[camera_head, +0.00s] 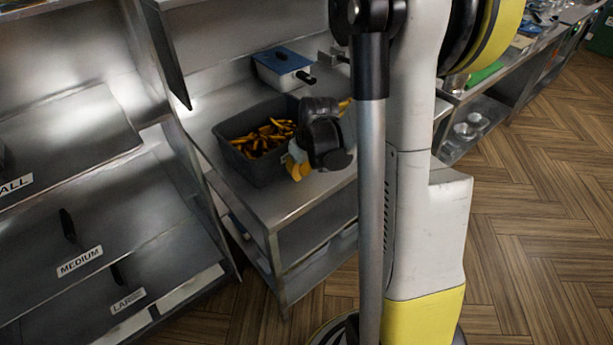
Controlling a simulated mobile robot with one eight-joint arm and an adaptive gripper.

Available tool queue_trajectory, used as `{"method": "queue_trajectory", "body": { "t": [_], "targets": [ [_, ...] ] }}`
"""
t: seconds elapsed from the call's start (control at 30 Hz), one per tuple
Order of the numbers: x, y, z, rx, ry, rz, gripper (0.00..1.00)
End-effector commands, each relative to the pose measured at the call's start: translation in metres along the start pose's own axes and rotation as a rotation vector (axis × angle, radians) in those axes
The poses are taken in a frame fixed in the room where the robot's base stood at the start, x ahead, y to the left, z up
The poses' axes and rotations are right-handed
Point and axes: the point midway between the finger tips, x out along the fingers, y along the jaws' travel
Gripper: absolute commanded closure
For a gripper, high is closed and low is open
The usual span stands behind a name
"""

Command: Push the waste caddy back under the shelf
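A dark grey open tub (251,162) holding yellow-orange fry-like pieces stands on the steel worktop (300,200); it looks like the waste caddy, though no label shows. A raised steel shelf or panel (225,35) is behind it. My gripper (297,166), dark with yellow at its tips, is at the tub's right side, low over the worktop. It hides the tub's right end. I cannot tell whether it touches the tub or whether its fingers are open.
A white box with a blue lid (283,65) and dark handle stands behind the tub. Steel racks labelled MEDIUM (79,262) and LARGE (128,301) are at left. My arm's column blocks the centre right. Wooden floor (540,220) is clear at right.

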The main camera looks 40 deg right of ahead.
Motion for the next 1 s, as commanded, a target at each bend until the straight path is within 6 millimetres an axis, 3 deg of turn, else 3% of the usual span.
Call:
{"method": "queue_trajectory", "body": {
  "t": [0.17, 0.63, 0.77, 1.0],
  "targets": [
    [0.004, 0.0, -0.014, 0.0, 0.0, 0.0, 1.0],
    [0.006, 0.0, -0.022, -0.001, 0.0, 0.0, 1.0],
    [0.014, 0.0, -0.049, -0.002, 0.001, -0.001, 1.0],
    [0.035, 0.0, -0.117, -0.002, 0.0, 0.0, 1.0]
  ]
}}
